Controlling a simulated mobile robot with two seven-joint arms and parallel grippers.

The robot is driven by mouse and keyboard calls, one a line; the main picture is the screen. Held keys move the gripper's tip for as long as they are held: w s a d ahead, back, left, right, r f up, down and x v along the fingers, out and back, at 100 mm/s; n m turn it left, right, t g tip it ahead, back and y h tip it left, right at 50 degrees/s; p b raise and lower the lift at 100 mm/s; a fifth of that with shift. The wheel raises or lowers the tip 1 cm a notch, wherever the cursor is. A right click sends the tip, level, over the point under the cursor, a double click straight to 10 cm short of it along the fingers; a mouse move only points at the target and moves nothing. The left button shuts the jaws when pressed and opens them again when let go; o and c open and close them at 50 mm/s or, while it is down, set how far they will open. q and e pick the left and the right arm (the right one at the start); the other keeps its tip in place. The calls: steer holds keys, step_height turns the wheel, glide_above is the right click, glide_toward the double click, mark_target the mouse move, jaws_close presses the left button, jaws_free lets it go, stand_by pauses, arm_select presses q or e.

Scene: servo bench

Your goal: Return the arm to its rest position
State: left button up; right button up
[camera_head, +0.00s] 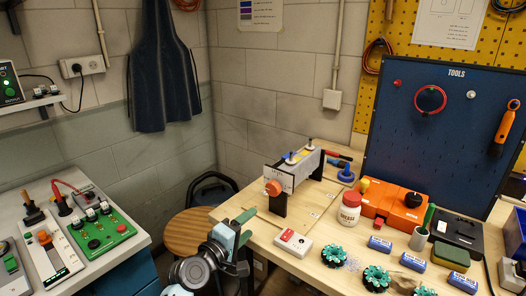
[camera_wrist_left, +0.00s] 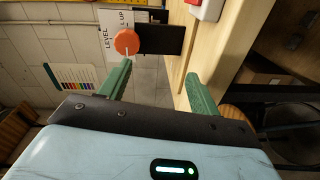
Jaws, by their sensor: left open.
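My left gripper (camera_head: 245,241) is at the left front edge of the wooden bench (camera_head: 258,240), with its arm coming up from the bottom of the head view. Its two green fingers are spread apart, and the left wrist view shows nothing between the tips (camera_wrist_left: 159,70). A grey boxed device (camera_head: 295,169) with an orange knob (camera_head: 273,188) stands on the bench beyond the gripper. The knob also shows in the left wrist view (camera_wrist_left: 127,41), apart from the fingers. My right gripper is not in view.
A red-and-white switch box (camera_head: 293,242) sits close right of the gripper. A white jar (camera_head: 348,208), orange case (camera_head: 394,203) and several green wheels (camera_head: 333,256) stand farther right. A wooden stool (camera_head: 190,230) is behind left. A side bench (camera_head: 130,236) holds control panels.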

arm_select(q)
steer(key=s+a+f+m+g+y+p, duration=0.15)
steer(key=s+a+f, duration=0.25)
steer(key=s+f, duration=0.6)
steer(key=s+a+f+m+g+y+b, duration=0.1)
steer(key=s+a+f+m+y, duration=0.25)
steer(key=s+f, duration=0.7)
steer(key=s+a+f+m+g+y, duration=0.1)
steer(key=s+a+f+m, duration=0.2)
steer(key=s, duration=0.9)
steer(key=s+a+f+m+g+y+p, duration=0.1)
steer(key=s+a+f+m+g, duration=0.1)
steer(key=s, duration=1)
steer(key=shift+a+f+m+y, duration=0.3)
steer(key=shift+a+f+m, duration=0.1)
steer(key=shift+a+m, duration=0.5)
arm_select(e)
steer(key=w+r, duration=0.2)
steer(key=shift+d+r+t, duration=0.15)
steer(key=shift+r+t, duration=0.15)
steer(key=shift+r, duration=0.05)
arm_select(q)
steer(key=shift+s+f, duration=0.1)
steer(key=shift+s, duration=0.05)
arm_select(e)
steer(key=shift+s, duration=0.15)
